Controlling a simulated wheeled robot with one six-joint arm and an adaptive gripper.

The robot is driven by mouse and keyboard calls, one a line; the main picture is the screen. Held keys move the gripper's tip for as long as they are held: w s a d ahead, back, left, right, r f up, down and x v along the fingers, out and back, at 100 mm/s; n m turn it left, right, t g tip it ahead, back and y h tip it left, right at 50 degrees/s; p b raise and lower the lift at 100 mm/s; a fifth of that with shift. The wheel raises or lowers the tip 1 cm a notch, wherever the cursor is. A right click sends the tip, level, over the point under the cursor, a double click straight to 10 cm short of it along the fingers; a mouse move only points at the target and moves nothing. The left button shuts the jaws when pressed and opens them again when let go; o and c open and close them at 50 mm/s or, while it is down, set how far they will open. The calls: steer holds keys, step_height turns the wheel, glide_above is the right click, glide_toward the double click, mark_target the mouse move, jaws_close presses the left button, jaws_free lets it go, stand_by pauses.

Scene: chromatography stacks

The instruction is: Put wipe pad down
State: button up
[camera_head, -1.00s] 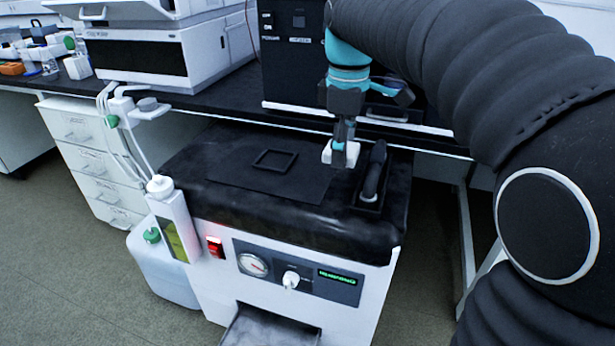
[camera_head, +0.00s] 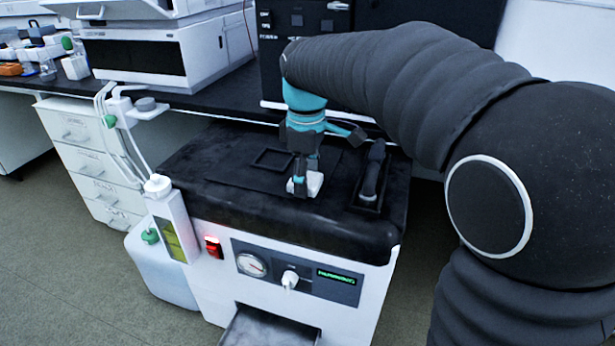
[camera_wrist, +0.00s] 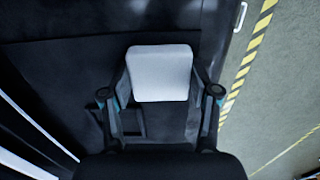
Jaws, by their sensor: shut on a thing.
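The wipe pad (camera_wrist: 160,73) is a white, square block with rounded edges. In the wrist view it sits between the two fingers of my gripper (camera_wrist: 160,92), which are shut on its sides. In the head view my gripper (camera_head: 304,184) points down with the white pad (camera_head: 315,183) at its tips, low over the black top of the white cabinet (camera_head: 240,212). I cannot tell whether the pad touches the surface. A flat dark mat (camera_head: 235,172) lies on that top, with a thin square black frame (camera_head: 273,161) on it, left of my gripper.
A white bottle (camera_head: 168,212) hangs at the cabinet's left side. The dark bench with a white instrument (camera_head: 165,50) is behind. The left part of the mat is clear.

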steer(key=shift+f, duration=0.1)
steer(key=o, duration=1.5)
steer(key=shift+c, duration=0.2)
step_height(320, 180, up, 12)
steer(key=p, duration=0.2)
steer(key=s+d+f+m+t, duration=0.2)
steer(key=s+d+f+m, duration=0.4)
steer(key=s, duration=0.4)
steer(key=s+d+f+m+t, duration=0.3)
steer(key=s+d+f+m, duration=0.4)
steer(key=s, duration=0.4)
steer(key=shift+d+f+m+t, duration=0.3)
steer(key=shift+d+m, duration=0.2)
steer(key=shift+d, duration=0.3)
